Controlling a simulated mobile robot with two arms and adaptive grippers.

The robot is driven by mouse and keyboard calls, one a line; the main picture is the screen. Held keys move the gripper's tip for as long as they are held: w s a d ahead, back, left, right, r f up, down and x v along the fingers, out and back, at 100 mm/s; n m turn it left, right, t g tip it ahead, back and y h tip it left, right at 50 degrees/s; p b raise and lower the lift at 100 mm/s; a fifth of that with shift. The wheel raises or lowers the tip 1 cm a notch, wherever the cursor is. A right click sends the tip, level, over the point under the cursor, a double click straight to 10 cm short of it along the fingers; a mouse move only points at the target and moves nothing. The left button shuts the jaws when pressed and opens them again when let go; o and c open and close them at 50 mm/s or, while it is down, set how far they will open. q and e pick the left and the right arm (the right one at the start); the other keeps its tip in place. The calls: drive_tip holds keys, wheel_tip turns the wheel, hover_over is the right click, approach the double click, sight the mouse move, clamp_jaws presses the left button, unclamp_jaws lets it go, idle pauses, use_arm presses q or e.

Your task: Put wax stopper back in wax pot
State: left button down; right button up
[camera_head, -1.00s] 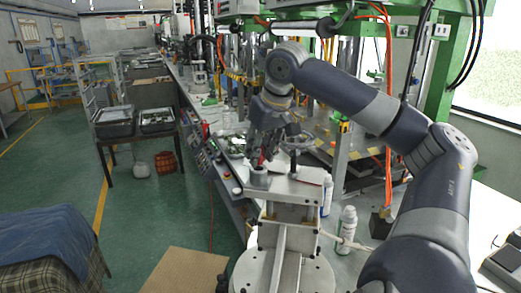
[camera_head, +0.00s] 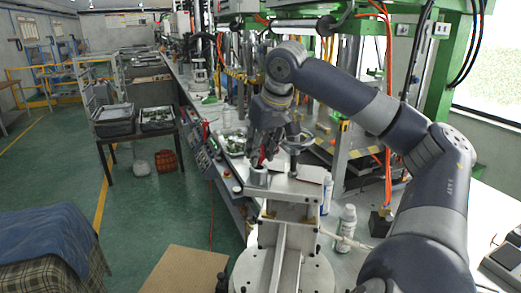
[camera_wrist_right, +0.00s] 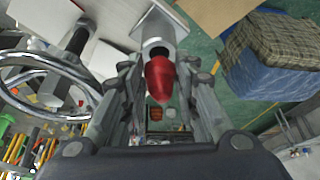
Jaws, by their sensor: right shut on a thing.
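The wax stopper is red and rounded (camera_wrist_right: 160,78). In the wrist view it sits between the fingers of my right gripper (camera_wrist_right: 160,66), which is shut on it. In the head view a small red part of the stopper (camera_head: 256,160) shows beneath the right gripper (camera_head: 263,152). The wax pot is a small grey cylinder (camera_head: 258,179) at the front left of the metal machine top, just below the gripper. In the wrist view the pot's grey rim (camera_wrist_right: 157,45) shows behind the stopper. Whether the stopper touches the pot is hidden. My left gripper is out of view.
A handwheel (camera_head: 299,141) stands close to the right of the gripper, and shows large in the wrist view (camera_wrist_right: 45,88). White bottles (camera_head: 347,226) stand right of the machine. A long bench (camera_head: 205,118) runs back.

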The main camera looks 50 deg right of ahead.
drive_tip(key=shift+f+b, duration=0.8)
drive_tip(key=shift+f, duration=0.3)
idle(0.3)
drive_tip(key=o, duration=1)
drive_tip(key=shift+r, duration=0.1)
drive_tip(key=shift+r, duration=0.3)
drive_tip(key=v, duration=1.1)
